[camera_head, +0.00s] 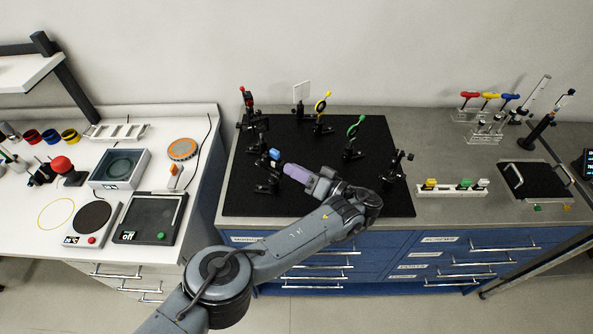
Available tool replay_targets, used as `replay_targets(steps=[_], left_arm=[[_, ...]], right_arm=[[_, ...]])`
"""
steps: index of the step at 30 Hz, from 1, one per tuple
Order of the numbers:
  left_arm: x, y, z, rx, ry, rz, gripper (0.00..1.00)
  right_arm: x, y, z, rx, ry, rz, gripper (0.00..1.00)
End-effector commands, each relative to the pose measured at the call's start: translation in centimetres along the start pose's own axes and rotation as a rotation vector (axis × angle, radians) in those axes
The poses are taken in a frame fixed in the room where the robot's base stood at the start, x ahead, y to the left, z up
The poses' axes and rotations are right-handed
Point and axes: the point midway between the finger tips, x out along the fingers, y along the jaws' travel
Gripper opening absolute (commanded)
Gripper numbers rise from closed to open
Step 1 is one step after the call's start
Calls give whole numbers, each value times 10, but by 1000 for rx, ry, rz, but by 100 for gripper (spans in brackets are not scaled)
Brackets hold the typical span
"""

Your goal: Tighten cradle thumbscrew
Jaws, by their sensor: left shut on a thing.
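My left gripper (322,184) reaches over the black breadboard (340,206) from the front. It is shut on a lilac, rod-like piece (297,173). The far end of that piece points up and left to a small black mount (265,187). A bright blue knob (274,154) sits at the top of this mount, close to the lilac piece's tip. I cannot tell whether the tip touches the knob or the mount. I cannot make out which part is the cradle thumbscrew. My right gripper is not in view.
More black posts stand on the breadboard, with a yellow ring (322,103), a green ring (356,127) and a red-topped post (247,97). A white strip with coloured blocks (452,188) and a tool rack (474,116) are to the right.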

Motion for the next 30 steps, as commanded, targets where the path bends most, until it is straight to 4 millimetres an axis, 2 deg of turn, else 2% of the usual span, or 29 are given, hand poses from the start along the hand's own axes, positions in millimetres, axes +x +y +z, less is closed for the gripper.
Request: replay_targets(steps=[21,30], left_arm=[[1,1,0,468,-1,0,0],[1,1,1,569,-1,0,0]], right_arm=[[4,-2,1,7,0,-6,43],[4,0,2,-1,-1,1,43]])
